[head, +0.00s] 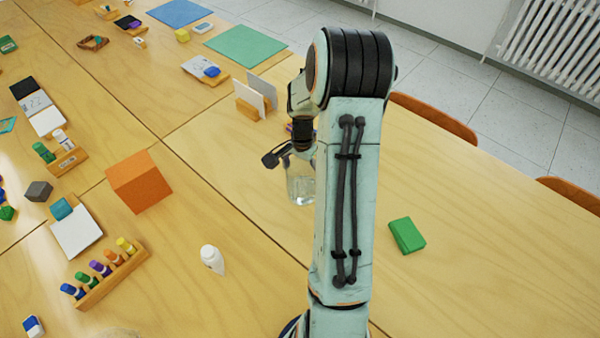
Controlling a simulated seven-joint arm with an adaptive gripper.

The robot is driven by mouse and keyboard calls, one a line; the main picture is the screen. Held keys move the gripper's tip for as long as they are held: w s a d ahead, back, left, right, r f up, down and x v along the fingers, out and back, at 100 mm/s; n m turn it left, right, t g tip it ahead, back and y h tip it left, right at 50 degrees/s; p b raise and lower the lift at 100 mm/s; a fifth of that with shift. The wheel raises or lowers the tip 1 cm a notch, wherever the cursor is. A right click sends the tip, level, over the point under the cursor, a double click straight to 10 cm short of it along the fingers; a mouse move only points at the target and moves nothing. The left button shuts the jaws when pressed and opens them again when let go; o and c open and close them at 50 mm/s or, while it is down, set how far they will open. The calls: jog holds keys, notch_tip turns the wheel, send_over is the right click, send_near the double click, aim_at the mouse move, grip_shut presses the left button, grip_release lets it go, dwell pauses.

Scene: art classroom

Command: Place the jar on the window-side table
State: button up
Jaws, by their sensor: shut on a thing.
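A clear glass jar (301,187) is partly hidden behind my arm, near the middle of the head view. My gripper (287,158) is at its top and shut on it. One dark finger shows on the left; the other is hidden by my arm. The jar appears upright. I cannot tell whether its base touches the wooden table (480,250) or hangs just above it.
A green block (407,235) lies to the right on open tabletop. A white bottle (212,259), an orange cube (140,181) and a rack of paint bottles (112,275) stand left. A card holder (250,106) is behind the gripper. Chairs (435,118) line the far right edge.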

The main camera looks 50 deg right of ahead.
jog(key=shift+f, duration=1)
jog(key=shift+f, duration=0.1)
jog(key=o, duration=1.1)
